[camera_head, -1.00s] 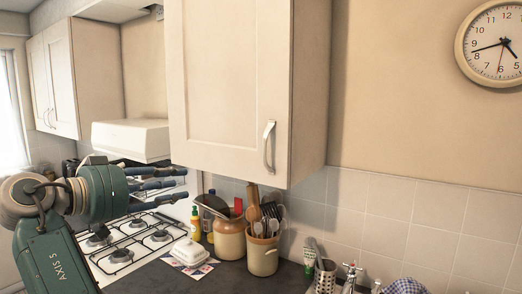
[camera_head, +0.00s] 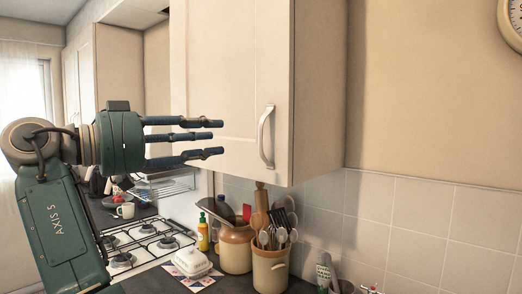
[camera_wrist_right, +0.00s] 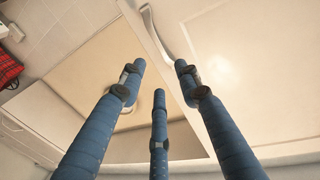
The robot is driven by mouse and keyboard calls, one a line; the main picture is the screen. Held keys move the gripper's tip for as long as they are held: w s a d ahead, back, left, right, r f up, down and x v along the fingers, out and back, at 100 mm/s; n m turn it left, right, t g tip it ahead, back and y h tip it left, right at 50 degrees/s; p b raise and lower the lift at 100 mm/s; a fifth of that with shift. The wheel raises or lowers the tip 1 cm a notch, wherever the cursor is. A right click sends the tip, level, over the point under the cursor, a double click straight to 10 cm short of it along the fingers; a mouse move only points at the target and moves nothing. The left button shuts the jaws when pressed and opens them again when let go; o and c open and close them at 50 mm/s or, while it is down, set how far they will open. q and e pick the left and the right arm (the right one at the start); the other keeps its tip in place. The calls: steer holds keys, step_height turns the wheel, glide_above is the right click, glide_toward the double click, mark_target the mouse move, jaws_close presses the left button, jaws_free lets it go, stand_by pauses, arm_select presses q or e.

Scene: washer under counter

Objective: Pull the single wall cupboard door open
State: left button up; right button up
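The single wall cupboard has a cream panelled door (camera_head: 232,75), which looks shut. Its upright silver bow handle (camera_head: 266,137) is near the door's lower right edge. My right gripper (camera_head: 214,138) has its blue fingers spread and empty, pointing right in front of the door. The fingertips are left of the handle and apart from it. In the right wrist view, the handle (camera_wrist_right: 157,38) lies beyond the fingertips, between the outer fingers, with the door (camera_wrist_right: 250,70) on the right. My left gripper is not in view.
Below the cupboard are utensil crocks (camera_head: 270,268), a mustard bottle (camera_head: 203,235) and a white butter dish (camera_head: 191,262) on the counter. A gas hob (camera_head: 145,242) is at left. The tiled wall right of the cupboard is clear.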

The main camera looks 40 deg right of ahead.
mark_target(262, 136)
steer(key=d+p, duration=0.1)
steer(key=d, duration=0.2)
steer(key=d+p, duration=0.1)
steer(key=d, duration=0.3)
steer(key=s+d, duration=0.1)
steer(key=d, duration=0.3)
steer(key=shift+s+d+f+p, duration=0.15)
steer(key=shift+f+p, duration=0.1)
steer(key=shift+p, duration=0.15)
steer(key=shift+d, duration=0.15)
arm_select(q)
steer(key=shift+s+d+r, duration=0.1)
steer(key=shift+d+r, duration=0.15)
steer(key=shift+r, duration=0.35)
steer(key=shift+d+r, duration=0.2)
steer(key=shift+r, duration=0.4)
arm_select(e)
jaws_close()
